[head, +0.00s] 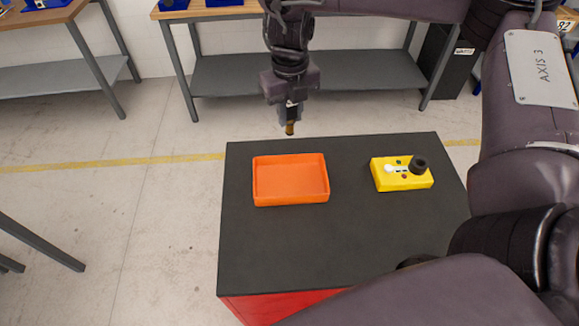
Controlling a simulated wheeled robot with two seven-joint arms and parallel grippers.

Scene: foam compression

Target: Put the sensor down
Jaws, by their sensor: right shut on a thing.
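My right gripper (291,112) points down above the far edge of the black-topped table. It is shut on the sensor (290,129), a small dark piece with a brass-coloured lower end. The jaws hide its upper part. The sensor is held in the air, apart from the things on the table. An empty orange tray (291,202) sits at the table's left. A yellow block (405,187) sits at its right, with a black knob-like part, a white piece and small dark marks on top. My left gripper is out of view.
The black tabletop (290,250) is bare between the tray and the block and along its front. My own arm covers its right front corner. Grey workbenches (230,75) stand behind. A yellow line (120,162) crosses the floor.

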